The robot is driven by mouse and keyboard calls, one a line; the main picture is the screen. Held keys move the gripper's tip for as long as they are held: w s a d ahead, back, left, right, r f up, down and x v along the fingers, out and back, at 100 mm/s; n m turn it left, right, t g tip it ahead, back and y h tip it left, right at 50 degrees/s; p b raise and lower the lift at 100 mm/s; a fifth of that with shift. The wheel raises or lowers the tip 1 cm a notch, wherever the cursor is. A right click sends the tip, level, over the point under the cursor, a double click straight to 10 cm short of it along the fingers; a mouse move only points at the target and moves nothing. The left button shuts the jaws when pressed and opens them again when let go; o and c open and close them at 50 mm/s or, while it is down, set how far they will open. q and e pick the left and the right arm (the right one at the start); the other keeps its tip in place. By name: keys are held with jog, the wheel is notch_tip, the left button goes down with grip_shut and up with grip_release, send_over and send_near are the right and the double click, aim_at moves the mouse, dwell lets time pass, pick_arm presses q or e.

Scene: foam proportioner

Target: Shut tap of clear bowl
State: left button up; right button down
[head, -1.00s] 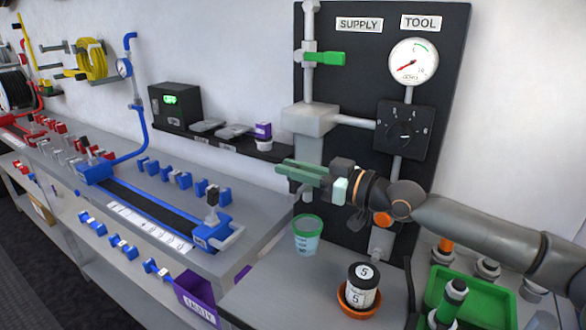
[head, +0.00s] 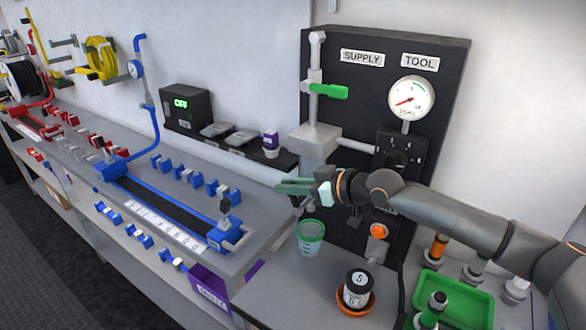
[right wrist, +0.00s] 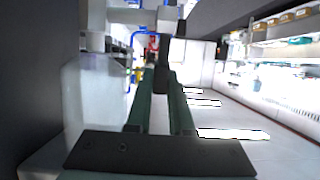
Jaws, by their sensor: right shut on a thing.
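The clear bowl (right wrist: 92,100) stands close on the left in the right wrist view. In the head view it hangs below the grey block on the black panel and is mostly hidden by my right gripper (head: 292,187). In the right wrist view a dark upright handle (right wrist: 162,78), apparently the tap's, sits between the two green fingers, and the gripper is shut on it. How far the tap is turned cannot be told. A green-rimmed clear cup (head: 310,240) stands on the bench below. My left gripper is not in view.
The black panel (head: 447,75) carries a green lever (head: 328,91), a gauge (head: 410,97) and a dial (head: 402,150). A black jar in an orange dish (head: 357,290) and a green tray (head: 455,292) stand on the bench. The blue rail fixture (head: 160,212) lies left.

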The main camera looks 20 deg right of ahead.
jog(key=shift+w+a+f+g+h, duration=0.15)
jog(key=shift+w+a+g+h, duration=0.15)
jog(key=shift+g+h, duration=0.25)
jog(key=c, duration=1.1)
grip_release()
jog(key=shift+d, duration=0.1)
